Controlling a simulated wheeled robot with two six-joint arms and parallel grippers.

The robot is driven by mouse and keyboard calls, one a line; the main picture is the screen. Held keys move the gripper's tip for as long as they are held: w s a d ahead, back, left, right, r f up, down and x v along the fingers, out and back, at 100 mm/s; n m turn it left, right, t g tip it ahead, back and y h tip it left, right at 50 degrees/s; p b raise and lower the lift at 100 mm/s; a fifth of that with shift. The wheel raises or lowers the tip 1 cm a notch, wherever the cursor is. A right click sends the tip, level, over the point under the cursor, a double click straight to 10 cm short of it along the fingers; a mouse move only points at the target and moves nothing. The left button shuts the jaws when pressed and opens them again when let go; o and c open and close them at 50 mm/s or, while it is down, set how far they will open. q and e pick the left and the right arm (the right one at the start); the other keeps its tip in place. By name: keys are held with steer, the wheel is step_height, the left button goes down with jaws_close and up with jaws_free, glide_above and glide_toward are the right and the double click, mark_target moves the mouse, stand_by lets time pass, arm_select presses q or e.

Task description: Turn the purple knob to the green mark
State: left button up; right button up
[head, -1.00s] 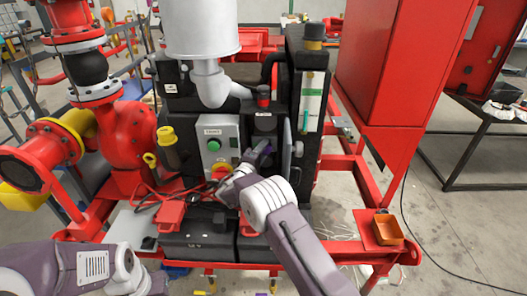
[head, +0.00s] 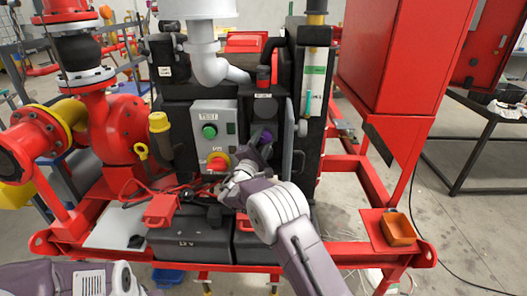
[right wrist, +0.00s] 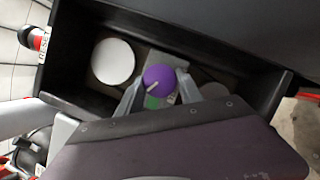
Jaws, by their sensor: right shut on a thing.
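The purple knob (right wrist: 160,78) sits inside a dark recessed box on the skid, with a white pointer line toward its lower left in the right wrist view. The green mark (right wrist: 152,102) shows just below the knob, on a grey plate. In the head view only a small part of the purple knob (head: 266,136) shows behind my gripper. My right gripper (right wrist: 159,90) has a finger on each side of the knob and is shut on it; it also shows in the head view (head: 262,145). My left arm shows at the lower left, its fingers out of frame.
The dark box wall (right wrist: 70,60) encloses the knob closely. A pale round disc (right wrist: 113,61) is beside it. A grey panel with a green button (head: 209,132) and a red-yellow switch (head: 218,162) stands left of my right gripper. Red frame rails (head: 345,250) surround the skid.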

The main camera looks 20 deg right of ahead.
steer(key=n+b, duration=0.2)
steer(key=f+n+t+b, duration=0.1)
steer(key=n, duration=0.1)
steer(key=shift+f+y+b, duration=0.1)
steer(key=shift+y+b, duration=0.25)
steer(key=shift+y, duration=0.05)
steer(key=shift+d+n+t+y+b, duration=0.1)
steer(key=shift+n+t+y+b, duration=0.6)
steer(key=shift+n+b, duration=0.85)
steer(key=shift+r+n+p, duration=0.2)
steer(key=shift+n+p, duration=0.15)
steer(key=shift+n, duration=0.1)
steer(key=o, duration=1.1)
steer(key=shift+o, duration=1.4)
steer(key=shift+r, duration=0.15)
steer(key=shift+s, duration=0.1)
steer(key=v, duration=0.9)
steer(key=shift+f, duration=0.2)
